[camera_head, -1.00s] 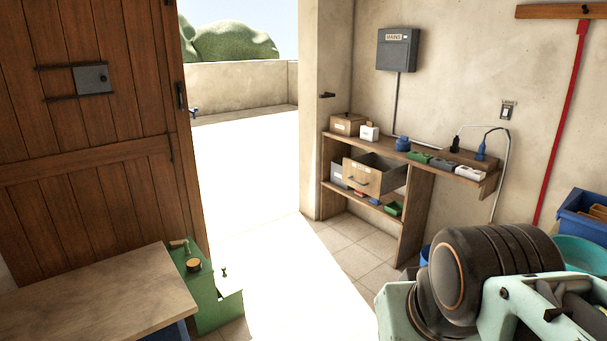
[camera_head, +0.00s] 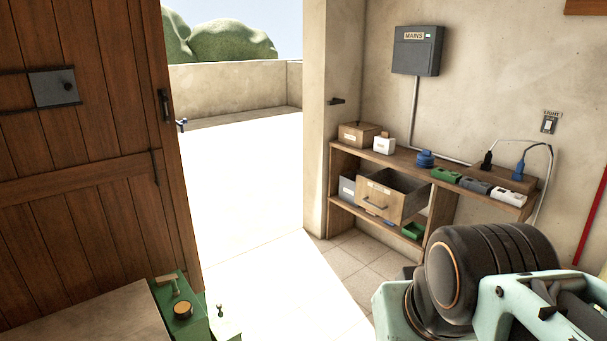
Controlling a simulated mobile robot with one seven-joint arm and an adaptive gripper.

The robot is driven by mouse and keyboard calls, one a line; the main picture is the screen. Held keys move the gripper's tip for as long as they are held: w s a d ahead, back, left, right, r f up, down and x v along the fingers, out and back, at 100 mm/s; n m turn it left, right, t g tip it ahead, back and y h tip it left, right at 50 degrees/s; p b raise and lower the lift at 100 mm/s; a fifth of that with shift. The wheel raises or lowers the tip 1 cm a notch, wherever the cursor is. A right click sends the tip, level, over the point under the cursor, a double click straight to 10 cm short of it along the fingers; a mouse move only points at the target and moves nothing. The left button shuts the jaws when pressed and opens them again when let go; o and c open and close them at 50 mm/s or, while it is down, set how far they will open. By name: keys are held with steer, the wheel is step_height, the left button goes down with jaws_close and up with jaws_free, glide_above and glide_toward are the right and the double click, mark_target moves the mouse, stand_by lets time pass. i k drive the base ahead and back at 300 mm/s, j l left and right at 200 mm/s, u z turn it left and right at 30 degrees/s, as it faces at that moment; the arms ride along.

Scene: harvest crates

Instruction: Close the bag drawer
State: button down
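The bag drawer (camera_head: 378,200) is in the wooden shelf unit against the back wall, right of the doorway. It has a light wooden front with a pale label and a dark handle. It stands pulled out, its grey open inside showing from above. My arm fills the lower right of the view, in front of and below the shelf unit. My gripper itself is not visible, so I cannot see its fingers or whether it holds anything.
A wooden door (camera_head: 80,150) stands at left.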

mark_target(396, 196)
steer(key=i+l, duration=0.2)
steer(key=i, duration=0.3)
steer(key=i+l, duration=0.25)
steer(key=i, duration=0.25)
steer(key=i+l, duration=0.4)
steer(key=i, duration=0.15)
steer(key=i+l, duration=0.35)
steer(key=i, duration=0.15)
steer(key=i+l, duration=0.4)
steer(key=i, duration=0.15)
